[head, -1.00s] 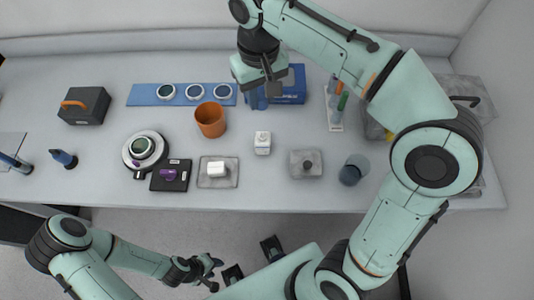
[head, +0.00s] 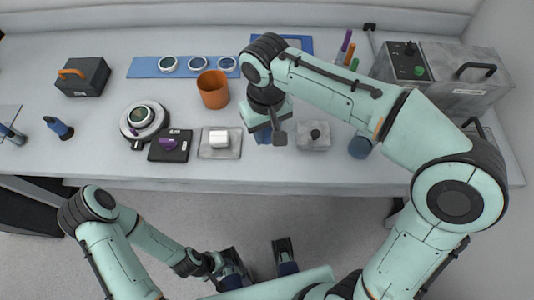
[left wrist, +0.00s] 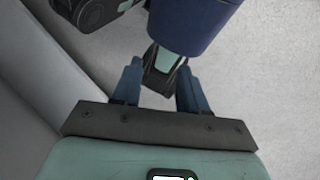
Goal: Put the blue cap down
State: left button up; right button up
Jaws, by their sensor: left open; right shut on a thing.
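My right gripper (head: 264,137) is over the bench, left of the grey block with a black knob. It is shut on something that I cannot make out. Blue shows at its fingertips, but I cannot tell the blue cap from the blue fingers. The arm hides the place where the white bottle stood. My left gripper (head: 216,268) is low in front of the bench. The left wrist view shows its blue fingers (left wrist: 160,88) apart, with nothing held between them.
An orange cup (head: 213,90), a white block on a grey plate (head: 219,152) and a black box with a purple part (head: 171,147) stand to the left. The grey knobbed block (head: 314,137) and a dark blue cup (head: 360,147) are to the right. Bench front is clear.

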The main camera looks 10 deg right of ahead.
aim_at(266, 158)
notch_tip(266, 158, down, 10)
jog(key=shift+f+b, duration=0.2)
jog(key=shift+b, duration=0.65)
jog(key=shift+f, duration=0.2)
jog(key=o, duration=1)
jog(key=shift+r, duration=0.15)
notch_tip(266, 158, up, 12)
jog(key=shift+r+p, duration=0.1)
jog(key=shift+p, duration=1.1)
